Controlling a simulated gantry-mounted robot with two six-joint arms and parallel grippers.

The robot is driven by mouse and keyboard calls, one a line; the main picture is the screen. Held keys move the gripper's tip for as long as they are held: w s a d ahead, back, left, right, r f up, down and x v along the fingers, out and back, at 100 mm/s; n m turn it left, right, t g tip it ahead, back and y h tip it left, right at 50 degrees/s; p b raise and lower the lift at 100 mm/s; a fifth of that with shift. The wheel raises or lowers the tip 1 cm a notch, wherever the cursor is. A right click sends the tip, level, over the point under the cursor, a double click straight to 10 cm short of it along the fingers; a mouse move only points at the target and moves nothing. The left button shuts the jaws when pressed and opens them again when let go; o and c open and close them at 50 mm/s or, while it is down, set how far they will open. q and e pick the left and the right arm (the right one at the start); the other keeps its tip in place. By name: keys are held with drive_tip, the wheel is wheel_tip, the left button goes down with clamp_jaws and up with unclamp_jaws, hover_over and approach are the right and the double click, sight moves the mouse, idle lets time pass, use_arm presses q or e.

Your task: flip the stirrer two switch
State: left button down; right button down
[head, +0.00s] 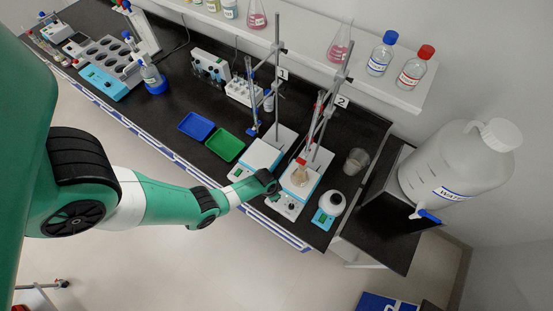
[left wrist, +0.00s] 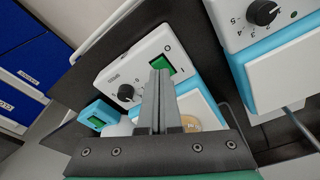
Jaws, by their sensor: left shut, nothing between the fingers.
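My left gripper (head: 274,189) is shut and empty at the front of stirrer two. In the left wrist view its fingertips (left wrist: 160,76) overlap the switch's lower part; I cannot tell whether they touch it. My right gripper is not in view.
Stirrer one (head: 262,154) stands close to the left, its dial (left wrist: 262,12) in the wrist view's upper right. A small blue balance (head: 324,218) and a beaker (head: 356,161) are to the right. Metal stands rise behind. Green (head: 225,146) and blue (head: 196,126) trays lie left.

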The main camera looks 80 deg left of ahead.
use_arm(q)
drive_tip(key=shift+f+b, duration=0.85)
drive_tip(key=shift+f, duration=0.05)
idle(0.3)
idle(0.4)
